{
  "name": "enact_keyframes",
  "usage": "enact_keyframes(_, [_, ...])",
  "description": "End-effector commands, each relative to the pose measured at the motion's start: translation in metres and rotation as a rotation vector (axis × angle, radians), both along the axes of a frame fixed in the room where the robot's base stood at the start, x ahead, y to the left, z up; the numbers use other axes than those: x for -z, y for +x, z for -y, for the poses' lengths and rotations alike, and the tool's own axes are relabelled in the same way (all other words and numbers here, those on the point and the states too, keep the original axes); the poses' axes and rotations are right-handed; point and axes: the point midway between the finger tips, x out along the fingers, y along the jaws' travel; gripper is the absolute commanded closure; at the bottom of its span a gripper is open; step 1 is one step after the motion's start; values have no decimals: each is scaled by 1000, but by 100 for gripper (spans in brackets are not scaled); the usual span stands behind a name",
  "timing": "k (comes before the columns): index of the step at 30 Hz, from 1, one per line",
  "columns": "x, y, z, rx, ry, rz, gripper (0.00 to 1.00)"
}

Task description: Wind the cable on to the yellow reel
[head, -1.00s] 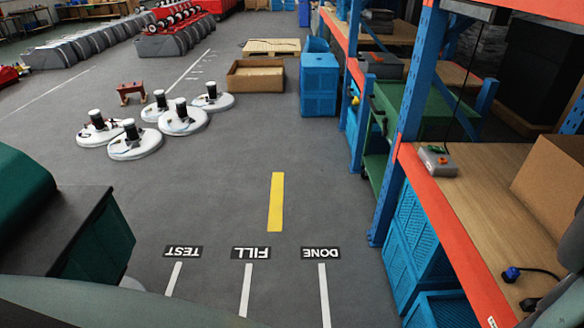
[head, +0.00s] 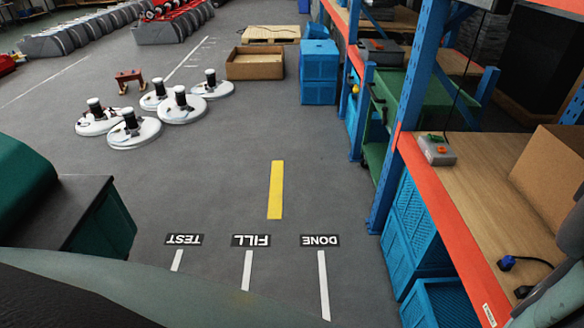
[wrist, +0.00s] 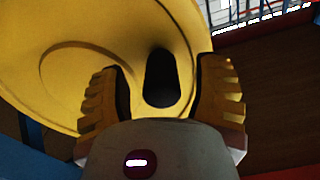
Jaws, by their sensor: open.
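The yellow reel (wrist: 125,35) fills the upper left of the wrist view, close to the camera. A dark, rounded peg or handle (wrist: 162,80) stands out from its face. My gripper (wrist: 162,72) is open, with one ribbed finger on each side of this dark piece. I cannot tell whether either finger touches it. The reel does not show in the head view. A black cable (head: 535,259) with a blue plug (head: 507,263) lies on the wooden shelf at the right of the head view. I cannot see whether it runs to the reel.
The wooden shelf (head: 480,200) has an orange front beam, a grey control box (head: 437,150) and a cardboard box (head: 552,175). Blue crates (head: 410,240) sit below. Several white round scrubber parts (head: 133,131) stand on the floor. The floor around the yellow strip (head: 276,190) is clear.

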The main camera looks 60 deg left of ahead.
Motion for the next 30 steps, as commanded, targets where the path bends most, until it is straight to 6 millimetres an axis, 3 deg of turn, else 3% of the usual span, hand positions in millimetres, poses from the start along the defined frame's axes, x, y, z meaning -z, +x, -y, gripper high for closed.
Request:
enact_keyframes(7, [0, 19, 9, -5, -2, 3, 36])
enact_keyframes(19, [0, 22, 12, -5, -1, -1, 36])
enact_keyframes(20, [0, 22, 12, -4, 0, 0, 32])
enact_keyframes(30, [0, 21, 13, -3, -1, -1, 67])
